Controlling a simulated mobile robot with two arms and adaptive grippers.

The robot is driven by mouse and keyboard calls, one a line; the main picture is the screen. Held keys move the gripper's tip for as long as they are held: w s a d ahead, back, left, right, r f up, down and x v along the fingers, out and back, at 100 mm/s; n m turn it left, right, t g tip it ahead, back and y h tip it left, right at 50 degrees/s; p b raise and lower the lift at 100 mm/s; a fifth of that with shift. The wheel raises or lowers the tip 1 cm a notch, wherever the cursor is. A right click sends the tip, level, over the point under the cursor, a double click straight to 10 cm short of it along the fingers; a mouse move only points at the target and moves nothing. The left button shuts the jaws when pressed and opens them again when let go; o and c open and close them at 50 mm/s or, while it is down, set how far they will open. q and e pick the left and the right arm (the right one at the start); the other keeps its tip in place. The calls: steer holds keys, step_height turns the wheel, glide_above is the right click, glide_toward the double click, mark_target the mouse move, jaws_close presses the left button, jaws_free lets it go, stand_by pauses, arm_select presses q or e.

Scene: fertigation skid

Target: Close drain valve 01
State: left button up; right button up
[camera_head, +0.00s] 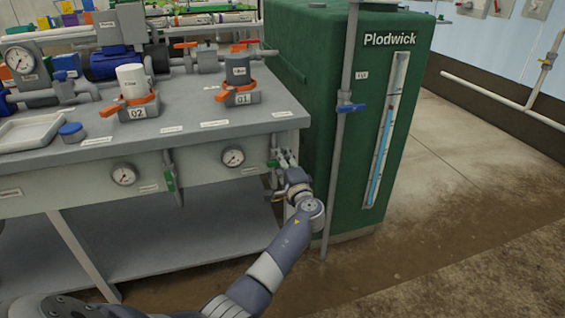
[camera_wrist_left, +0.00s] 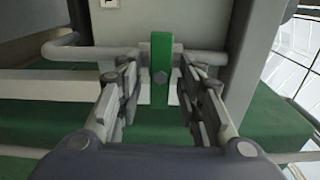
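A green valve lever (camera_wrist_left: 161,65) with a bolt in its middle stands upright in the left wrist view, across a grey horizontal pipe (camera_wrist_left: 100,53). My left gripper (camera_wrist_left: 160,88) is open, with one finger on each side of the lever and gaps visible on both sides. In the head view my left gripper (camera_head: 286,164) is at the right end of the bench, beside the green tank, and partly hides the valve there. Another green valve lever (camera_head: 170,180) hangs on the bench front. I cannot read a drain valve label. My right gripper is not in view.
The green Plodwick tank (camera_head: 345,30) stands close right of my left gripper, with a vertical grey pipe (camera_head: 341,140) and blue lever (camera_head: 351,108). The grey bench (camera_head: 200,135) carries gauges and orange-handled valves 02 (camera_head: 131,85) and 01 (camera_head: 238,80). The floor at right is clear.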

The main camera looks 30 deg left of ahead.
arm_select(q)
steer(key=v, duration=1.2)
